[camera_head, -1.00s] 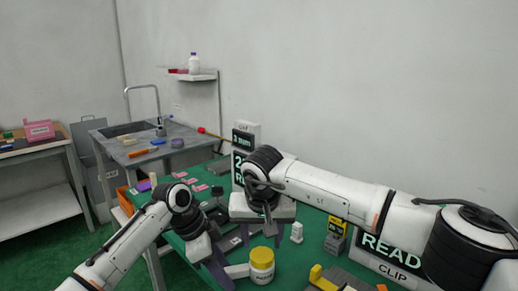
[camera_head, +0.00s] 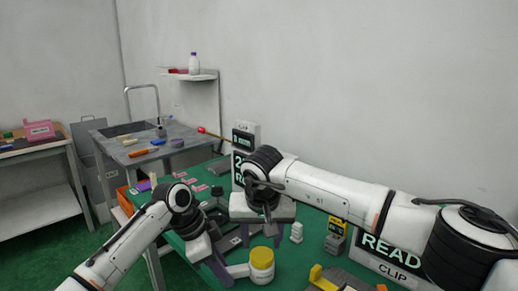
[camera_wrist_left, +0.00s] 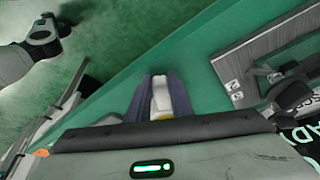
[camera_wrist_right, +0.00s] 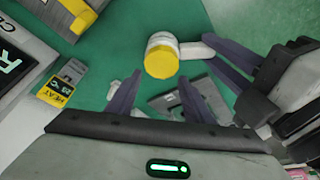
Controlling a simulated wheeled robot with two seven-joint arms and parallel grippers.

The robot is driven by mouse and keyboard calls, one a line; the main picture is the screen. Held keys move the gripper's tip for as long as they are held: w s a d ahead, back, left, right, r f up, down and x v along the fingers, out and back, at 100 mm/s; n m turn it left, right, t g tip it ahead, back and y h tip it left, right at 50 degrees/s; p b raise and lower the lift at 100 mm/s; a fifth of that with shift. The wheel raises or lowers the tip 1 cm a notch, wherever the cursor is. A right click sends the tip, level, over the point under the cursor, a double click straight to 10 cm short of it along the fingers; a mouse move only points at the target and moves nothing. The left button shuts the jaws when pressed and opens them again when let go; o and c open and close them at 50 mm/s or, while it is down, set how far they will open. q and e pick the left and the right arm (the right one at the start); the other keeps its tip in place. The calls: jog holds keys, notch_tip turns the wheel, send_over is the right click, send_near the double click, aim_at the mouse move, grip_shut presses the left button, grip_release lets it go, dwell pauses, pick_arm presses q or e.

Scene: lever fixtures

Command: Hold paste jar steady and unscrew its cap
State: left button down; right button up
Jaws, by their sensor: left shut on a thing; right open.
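The paste jar (camera_head: 262,274) is white with a yellow cap (camera_head: 262,257) and stands on the green table. A white handle (camera_head: 238,270) sticks out from its side. My left gripper (camera_head: 222,272) is shut on that handle; the left wrist view shows the white handle between its fingers (camera_wrist_left: 161,95). My right gripper (camera_head: 262,235) is open and empty, behind the jar in the head view. In the right wrist view its fingers (camera_wrist_right: 160,82) point towards the jar, and the yellow cap (camera_wrist_right: 161,61) appears beyond them, apart from both.
A grey fixture with a yellow part (camera_head: 318,275) is at the front right, near the READ sign (camera_head: 390,252). Green table is bare around the jar's right side.

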aim_at(262, 256)
dwell(0.3)
jog(key=o, duration=0.6)
jog(key=shift+c, duration=0.2)
jog(key=m, duration=0.4)
jog(key=s+r+m, duration=0.1)
jog(key=shift+m, duration=0.4)
jog(key=m, duration=0.2)
jog(key=r+m, duration=0.1)
jog(key=m, duration=0.1)
jog(key=s+m, duration=0.1)
jog(key=m, duration=0.1)
jog(key=shift+s+r, duration=0.1)
jog(key=shift+r, duration=0.15)
jog(key=m, duration=0.2)
jog(key=r+m, duration=0.1)
jog(key=m, duration=0.1)
jog(key=shift+s+y, duration=0.3)
jog(key=shift+s, duration=0.1)
notch_tip(262, 256, up, 4)
jog(key=s+d+m, duration=0.1)
jog(key=s+m, duration=0.1)
jog(key=m, duration=1.5)
jog(key=shift+y, duration=0.3)
jog(key=x, duration=1.1)
jog(key=shift+d+f, duration=0.2)
jog(key=shift+c, duration=0.5)
